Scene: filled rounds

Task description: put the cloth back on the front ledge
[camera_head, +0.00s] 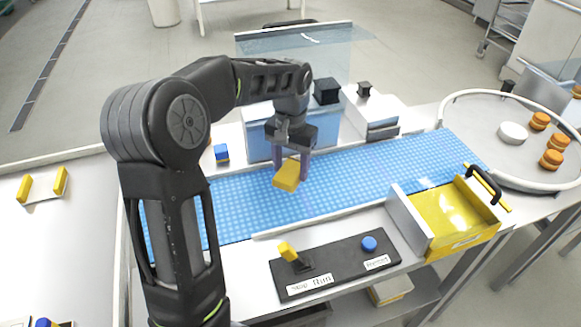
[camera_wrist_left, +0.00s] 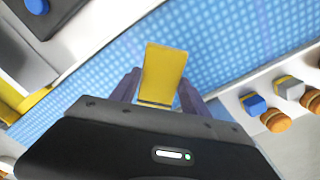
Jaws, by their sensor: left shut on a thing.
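A yellow piece (camera_head: 287,176), which looks like the folded cloth, is between the fingers of my left gripper (camera_head: 291,165). The gripper points down and is shut on it, over the blue dotted belt (camera_head: 230,203). I cannot tell whether the piece touches the belt. In the left wrist view the yellow piece (camera_wrist_left: 163,72) stands out between the two purple-grey fingers (camera_wrist_left: 160,92), with the belt behind it. The pale ledge (camera_head: 340,220) along the front of the belt is bare in its visible part. My right gripper is not in view.
In front stands a dark panel (camera_head: 335,265) with a yellow lever (camera_head: 288,251) and blue button (camera_head: 369,243). A yellow bin (camera_head: 465,225) with a black handle is right of it. A clear screen (camera_head: 330,50) stands behind. A round tray (camera_head: 485,110) holds orange rounds and a white dish.

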